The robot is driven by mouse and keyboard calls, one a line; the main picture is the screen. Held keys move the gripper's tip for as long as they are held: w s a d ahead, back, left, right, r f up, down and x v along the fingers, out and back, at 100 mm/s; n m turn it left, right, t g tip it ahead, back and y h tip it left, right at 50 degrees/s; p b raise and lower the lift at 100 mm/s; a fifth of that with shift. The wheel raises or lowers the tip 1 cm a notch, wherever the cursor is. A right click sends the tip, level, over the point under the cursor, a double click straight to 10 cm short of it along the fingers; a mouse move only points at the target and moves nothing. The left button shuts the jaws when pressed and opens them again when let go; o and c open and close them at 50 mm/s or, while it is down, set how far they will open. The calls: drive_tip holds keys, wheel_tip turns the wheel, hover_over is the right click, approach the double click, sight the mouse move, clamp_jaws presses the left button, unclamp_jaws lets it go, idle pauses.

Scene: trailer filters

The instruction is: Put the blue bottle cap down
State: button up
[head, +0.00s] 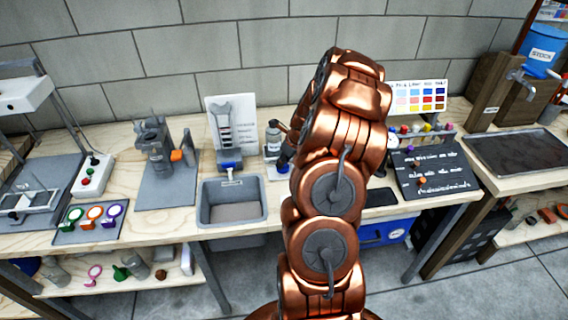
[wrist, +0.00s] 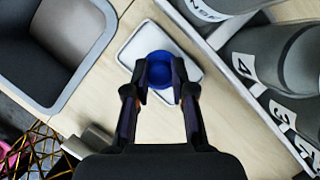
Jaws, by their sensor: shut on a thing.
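The blue bottle cap (wrist: 157,64) is round and sits between the fingertips of my gripper (wrist: 160,84) in the wrist view. My gripper is shut on it. Behind the cap is a small white tray (wrist: 139,40) with a rounded rim, on the wooden bench. The cap overlaps the tray in this view; I cannot tell whether it touches it. In the head view, my copper arm hides part of the bench, and the dark gripper (head: 284,153) is small beside the arm.
A grey basin (head: 232,202) is set in the bench left of the gripper, and its rim also shows in the wrist view (wrist: 92,62). Grey numbered bottles (wrist: 262,55) stand in a rack close on the right. A dark lettered board (head: 435,170) lies farther right.

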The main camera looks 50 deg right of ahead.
drive_tip(key=shift+f, duration=1.05)
drive_tip(key=o, duration=0.7)
drive_tip(key=shift+f, duration=0.1)
drive_tip(key=shift+o, duration=0.2)
